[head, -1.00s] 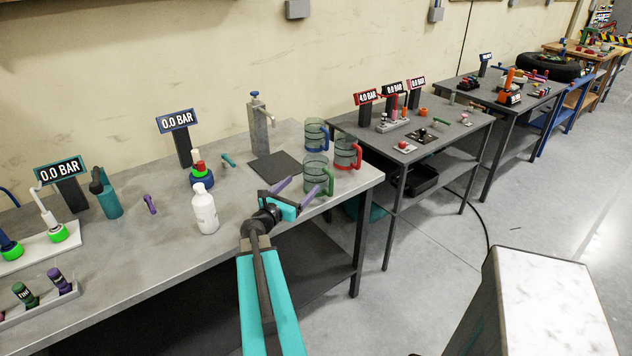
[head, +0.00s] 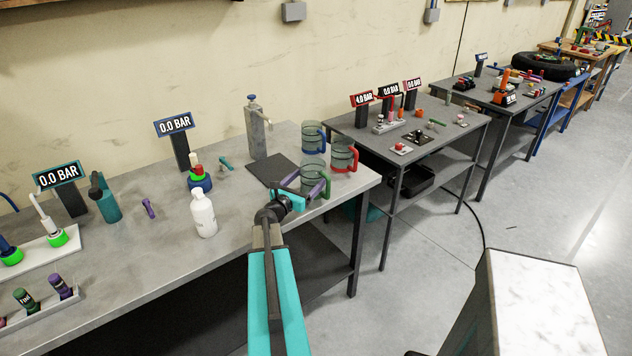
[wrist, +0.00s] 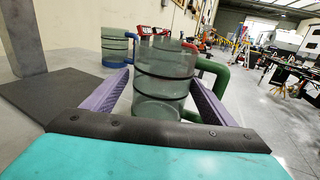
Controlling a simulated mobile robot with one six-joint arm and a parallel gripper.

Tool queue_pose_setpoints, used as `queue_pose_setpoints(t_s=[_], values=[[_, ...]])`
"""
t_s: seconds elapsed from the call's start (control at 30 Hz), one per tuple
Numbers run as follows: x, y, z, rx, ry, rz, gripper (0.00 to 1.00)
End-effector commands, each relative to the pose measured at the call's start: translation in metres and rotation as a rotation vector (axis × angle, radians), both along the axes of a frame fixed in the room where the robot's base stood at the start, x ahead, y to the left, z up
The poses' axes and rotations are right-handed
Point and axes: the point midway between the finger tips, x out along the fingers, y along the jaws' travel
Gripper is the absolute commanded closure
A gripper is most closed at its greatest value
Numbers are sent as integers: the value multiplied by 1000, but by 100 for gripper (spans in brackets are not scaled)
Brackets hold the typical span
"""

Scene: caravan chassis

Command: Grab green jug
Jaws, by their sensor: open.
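The green jug (head: 313,176) is a clear greenish cup with dark bands and a green handle, near the right end of the grey bench. It also shows upright in the wrist view (wrist: 163,85), with its handle to the right. My gripper (head: 303,187) is open, with one purple finger on each side of the jug's lower body. In the wrist view the fingers (wrist: 160,105) reach along both sides of the jug; whether they touch it I cannot tell. The right finger passes in front of the handle's lower part.
A blue-handled jug (head: 312,137) stands behind, and a red-handled jug (head: 344,155) behind to the right. A dark mat (head: 268,170) and a metal pump column (head: 257,130) are to the left. A white bottle (head: 204,212) stands farther left. The bench's front edge is close.

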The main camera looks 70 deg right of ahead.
Motion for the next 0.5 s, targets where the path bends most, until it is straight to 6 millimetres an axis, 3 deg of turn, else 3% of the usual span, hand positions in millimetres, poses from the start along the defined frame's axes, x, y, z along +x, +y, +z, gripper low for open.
queue_pose_setpoints(t_s=[0.17, 0.5], values=[[-4, -13, 0, 0, -1, -3, 21], [-4, -14, 0, 0, -1, -2, 21]])
